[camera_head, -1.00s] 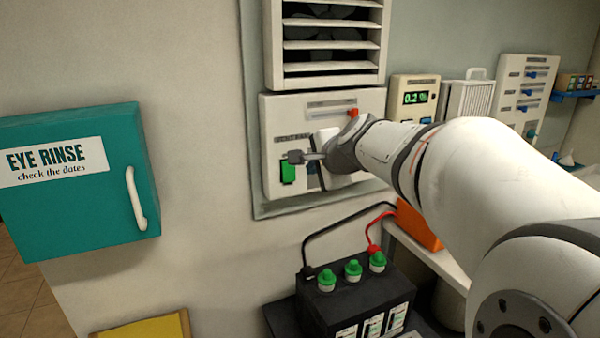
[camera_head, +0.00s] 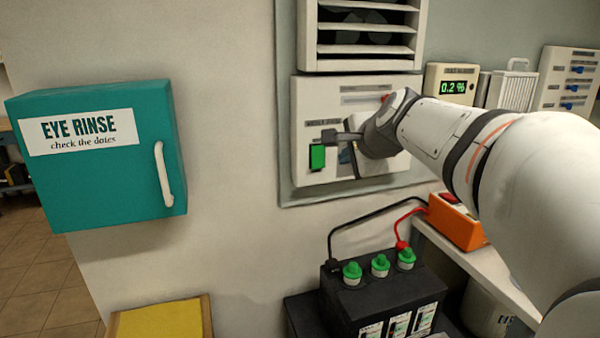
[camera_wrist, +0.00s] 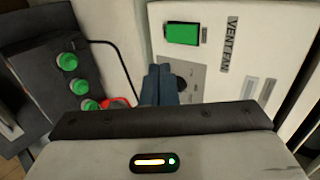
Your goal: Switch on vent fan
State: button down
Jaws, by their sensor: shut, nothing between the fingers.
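The vent fan panel (camera_head: 310,92) is a white box on the wall below the louvred fan (camera_head: 366,38). It shows a bright green rectangle (camera_head: 317,157) at its lower left. In the wrist view the panel's "VENT FAN" label (camera_wrist: 230,45) and green rectangle (camera_wrist: 183,33) are clear. A dark round part (camera_wrist: 181,83) sits on a grey plate (camera_wrist: 193,72) below the green. My gripper (camera_head: 346,156) is at the panel, right of the green rectangle. Its blue-grey fingers (camera_wrist: 157,72) are shut and empty, close beside the dark part; I cannot tell whether they touch it.
A red part (camera_head: 384,97) shows beside my wrist. Below the panel stands a black battery (camera_head: 390,300) with green caps and cables to an orange box (camera_head: 455,224). A teal eye rinse cabinet (camera_head: 100,185) hangs left. A gas meter (camera_head: 453,87) is at right.

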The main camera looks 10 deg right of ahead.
dwell(0.3)
jog(key=p, duration=0.1)
send_near(319, 166)
jog(key=d+f+x, duration=0.1)
jog(key=x, duration=0.4)
jog(key=shift+w+a+r, duration=0.15)
jog(key=shift+w+a, duration=0.4)
jog(key=shift+a, duration=0.1)
